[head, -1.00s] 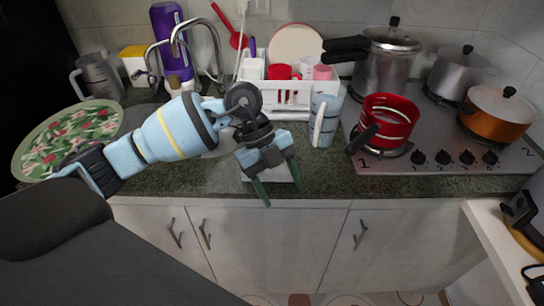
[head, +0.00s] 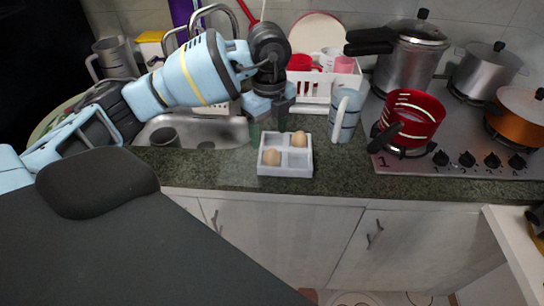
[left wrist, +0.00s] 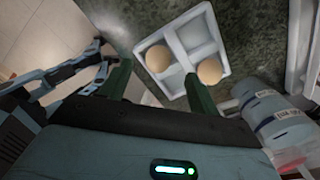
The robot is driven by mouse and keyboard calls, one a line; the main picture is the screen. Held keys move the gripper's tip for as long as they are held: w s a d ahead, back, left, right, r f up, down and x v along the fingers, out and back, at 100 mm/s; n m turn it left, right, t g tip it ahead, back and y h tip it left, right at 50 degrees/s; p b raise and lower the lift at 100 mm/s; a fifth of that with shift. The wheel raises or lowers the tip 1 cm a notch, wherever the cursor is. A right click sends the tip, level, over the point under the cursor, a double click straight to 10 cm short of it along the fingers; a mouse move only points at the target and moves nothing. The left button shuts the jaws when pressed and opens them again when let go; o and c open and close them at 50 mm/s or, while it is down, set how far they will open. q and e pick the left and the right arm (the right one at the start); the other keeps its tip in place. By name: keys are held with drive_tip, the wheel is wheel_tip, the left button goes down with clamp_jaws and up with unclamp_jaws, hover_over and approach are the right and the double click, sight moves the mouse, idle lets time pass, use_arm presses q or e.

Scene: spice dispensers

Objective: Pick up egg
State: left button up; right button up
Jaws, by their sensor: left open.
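Two brown eggs sit in a white egg tray (head: 285,172) on the green counter. One egg (head: 299,139) is in the back right compartment and the other egg (head: 271,157) is in the front left one; the other two compartments look empty. In the left wrist view, the eggs (left wrist: 158,58) and (left wrist: 210,71) show just beyond the fingers. My left gripper (head: 268,125) is above and behind the tray in the head view, with its green fingers (left wrist: 159,84) apart and nothing between them. My right gripper is not in view.
A white dish rack (head: 322,88) is behind. The sink (head: 195,131) lies to the left. Counter in front of the tray is clear.

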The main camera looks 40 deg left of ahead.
sight(272, 149)
use_arm(q)
drive_tip(key=f, duration=0.2)
drive_tip(key=d+f, duration=0.1)
drive_tip(key=f, duration=0.1)
drive_tip(key=shift+s, duration=0.15)
drive_tip(key=shift+f, duration=0.6)
drive_tip(key=shift+c, duration=0.3)
drive_tip(key=c, duration=1)
